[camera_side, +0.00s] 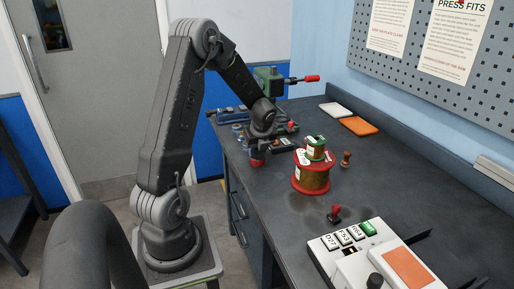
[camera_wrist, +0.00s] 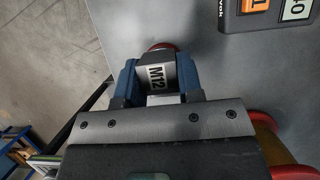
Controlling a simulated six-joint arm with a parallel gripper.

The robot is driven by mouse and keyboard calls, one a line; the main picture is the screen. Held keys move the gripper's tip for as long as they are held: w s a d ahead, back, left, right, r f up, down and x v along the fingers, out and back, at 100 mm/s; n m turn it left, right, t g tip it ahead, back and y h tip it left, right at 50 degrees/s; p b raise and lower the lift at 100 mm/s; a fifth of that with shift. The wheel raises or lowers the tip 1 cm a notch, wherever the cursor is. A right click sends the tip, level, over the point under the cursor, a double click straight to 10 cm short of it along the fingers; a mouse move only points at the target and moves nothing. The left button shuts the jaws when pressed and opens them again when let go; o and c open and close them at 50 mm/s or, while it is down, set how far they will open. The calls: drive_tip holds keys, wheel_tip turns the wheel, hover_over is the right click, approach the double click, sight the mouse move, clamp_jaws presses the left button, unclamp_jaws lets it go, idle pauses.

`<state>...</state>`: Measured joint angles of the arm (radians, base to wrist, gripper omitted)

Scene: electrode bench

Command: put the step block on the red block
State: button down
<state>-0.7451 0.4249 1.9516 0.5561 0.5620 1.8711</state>
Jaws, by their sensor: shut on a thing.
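My gripper (camera_wrist: 157,82) has its two blue fingers shut on a grey block (camera_wrist: 157,74) labelled M12, which I take to be the step block. In the side view my gripper (camera_side: 259,148) is over the near left edge of the bench, and the held block cannot be made out there. A red piece (camera_side: 257,162), likely the red block, is directly below the gripper. In the wrist view a red curved edge (camera_wrist: 160,46) shows just beyond the held block. I cannot tell whether the held block touches the red piece.
A red-flanged copper spool (camera_side: 313,180) with a small green spool (camera_side: 316,146) on top stands right of my gripper. A brown peg (camera_side: 346,159) is beside it. A green vise (camera_side: 268,80) is behind. A white labelled unit (camera_side: 330,243) is at the front.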

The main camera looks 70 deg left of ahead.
drive_tip(key=c, duration=0.8)
unclamp_jaws()
drive_tip(key=shift+f, duration=0.1)
drive_tip(key=d+r+n+t, duration=0.2)
drive_tip(key=d+r+n, duration=0.2)
drive_tip(key=d+r, duration=1)
drive_tip(key=s+d+r+n+t+h, duration=0.1)
drive_tip(key=s+d+n, duration=0.2)
drive_tip(key=d, duration=0.3)
drive_tip(key=s+d+r+n+t+h, duration=0.1)
drive_tip(key=s+d+n+h, duration=0.1)
drive_tip(key=s+d+n, duration=0.2)
drive_tip(key=s+d+r+n+t+h, duration=0.1)
drive_tip(key=s+d+r+n, duration=0.1)
drive_tip(key=d+n, duration=0.5)
drive_tip(key=shift+s+d+r+t, duration=0.1)
drive_tip(key=shift+s+d, duration=0.15)
drive_tip(key=shift+d, duration=0.3)
drive_tip(key=shift+s+d+f+t, duration=0.1)
drive_tip(key=shift+s+d, duration=0.15)
drive_tip(key=shift+d, duration=0.3)
drive_tip(key=shift+s+d+r+t, duration=0.1)
drive_tip(key=shift+s+d, duration=0.15)
drive_tip(key=shift+d, duration=0.3)
